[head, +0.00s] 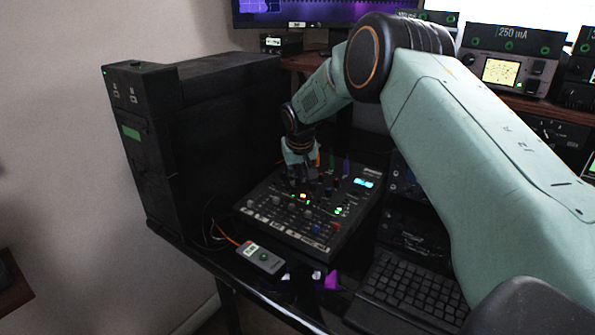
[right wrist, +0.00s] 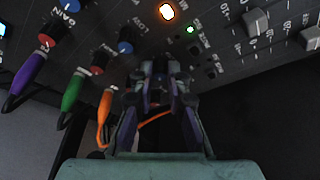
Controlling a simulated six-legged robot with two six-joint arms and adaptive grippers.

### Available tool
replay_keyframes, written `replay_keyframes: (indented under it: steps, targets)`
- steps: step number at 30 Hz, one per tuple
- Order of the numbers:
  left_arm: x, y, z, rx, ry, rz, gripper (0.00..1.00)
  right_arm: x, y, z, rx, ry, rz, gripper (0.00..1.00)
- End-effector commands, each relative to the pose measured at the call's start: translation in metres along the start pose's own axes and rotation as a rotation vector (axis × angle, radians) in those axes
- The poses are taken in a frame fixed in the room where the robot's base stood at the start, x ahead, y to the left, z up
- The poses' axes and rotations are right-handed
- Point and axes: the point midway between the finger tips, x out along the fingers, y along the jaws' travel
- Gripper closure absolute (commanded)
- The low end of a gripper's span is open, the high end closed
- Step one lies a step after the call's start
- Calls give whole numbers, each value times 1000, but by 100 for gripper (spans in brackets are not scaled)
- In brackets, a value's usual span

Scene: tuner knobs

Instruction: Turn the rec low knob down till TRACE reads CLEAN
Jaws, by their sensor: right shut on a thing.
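A black mixer (head: 352,222) with coloured knobs and small lights lies on the desk. My right gripper (head: 301,172) reaches down onto its far left part. In the right wrist view my right gripper (right wrist: 160,72) is shut at the panel, with its fingers close together. The knob between the fingers is hidden by them, and I cannot read its label. A small grey box (head: 262,258) with a lit green-white display sits in front of the mixer; its text is too small to read, so I cannot tell what TRACE says. My left gripper is not in view.
Purple, green and orange cables (right wrist: 104,105) plug into the mixer left of my fingers in the wrist view. Fader caps (right wrist: 256,21) stand to the right. A black tower (head: 165,150) stands left of the mixer and a keyboard (head: 410,290) lies at front right.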

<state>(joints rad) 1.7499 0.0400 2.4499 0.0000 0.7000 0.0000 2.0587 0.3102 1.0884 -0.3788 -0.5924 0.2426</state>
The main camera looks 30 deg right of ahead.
Motion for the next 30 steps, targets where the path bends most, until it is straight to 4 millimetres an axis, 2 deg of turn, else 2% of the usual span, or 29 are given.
replay_keyframes:
  steps: [1, 3, 9, 21, 30]
  targets:
    - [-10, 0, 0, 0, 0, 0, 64, -5, 1, -2, -29, 2, -11, 100]
    - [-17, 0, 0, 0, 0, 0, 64, -5, 2, -3, -80, 2, -27, 100]
    - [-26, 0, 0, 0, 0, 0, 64, -3, 2, -3, -241, 5, -81, 100]
    - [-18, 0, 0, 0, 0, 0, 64, -1, 3, -4, -516, 8, -171, 100]
    - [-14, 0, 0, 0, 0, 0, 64, -2, 3, -4, -619, 8, -205, 100]
